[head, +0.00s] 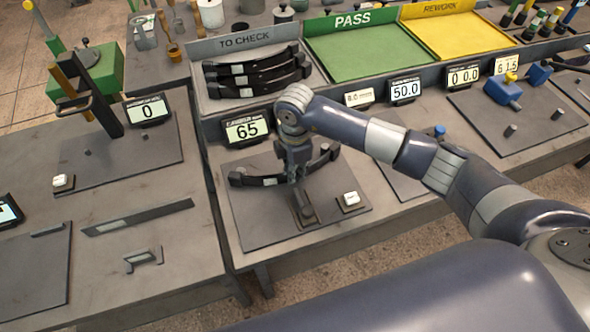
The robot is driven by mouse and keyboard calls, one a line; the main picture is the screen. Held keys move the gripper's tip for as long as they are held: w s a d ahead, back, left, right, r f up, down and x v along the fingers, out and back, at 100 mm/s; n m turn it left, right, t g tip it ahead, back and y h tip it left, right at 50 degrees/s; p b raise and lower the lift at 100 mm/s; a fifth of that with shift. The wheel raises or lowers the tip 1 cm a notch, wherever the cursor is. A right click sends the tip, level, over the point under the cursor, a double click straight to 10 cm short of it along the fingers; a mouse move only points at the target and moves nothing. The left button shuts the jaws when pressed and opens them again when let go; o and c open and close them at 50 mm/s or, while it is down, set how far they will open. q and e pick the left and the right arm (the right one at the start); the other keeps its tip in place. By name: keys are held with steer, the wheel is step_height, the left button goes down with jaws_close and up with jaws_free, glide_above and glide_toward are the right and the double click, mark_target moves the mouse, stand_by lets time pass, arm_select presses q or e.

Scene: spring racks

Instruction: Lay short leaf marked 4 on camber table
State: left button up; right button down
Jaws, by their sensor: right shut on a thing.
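My right gripper (297,177) points down over the camber table (262,218), a grey plate in front of a display (245,129) that reads 65. It is shut on a dark curved leaf (248,181) near the leaf's middle. The leaf lies crosswise, with its ends showing on both sides of the gripper and a pale label left of it. The number on the label is too small to read. I cannot tell whether the leaf touches the plate or hangs just above it. My left gripper is not in view.
Several dark leaves lie in the grey TO CHECK tray (202,103). The green PASS tray (355,52) and yellow REWORK tray (455,35) are empty. A white button box (350,201) and a small dark stand (306,214) sit at the plate's front.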

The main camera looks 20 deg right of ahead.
steer(key=shift+w+r+b, duration=0.1)
steer(key=shift+w+b, duration=0.25)
steer(key=shift+w, duration=0.3)
stand_by(1.0)
steer(key=shift+f, duration=0.25)
steer(key=c, duration=1.7)
jaws_free()
steer(key=shift+o, duration=0.2)
steer(key=shift+s, duration=0.1)
steer(key=o, duration=0.3)
steer(key=shift+f, duration=0.15)
steer(key=shift+o, duration=0.9)
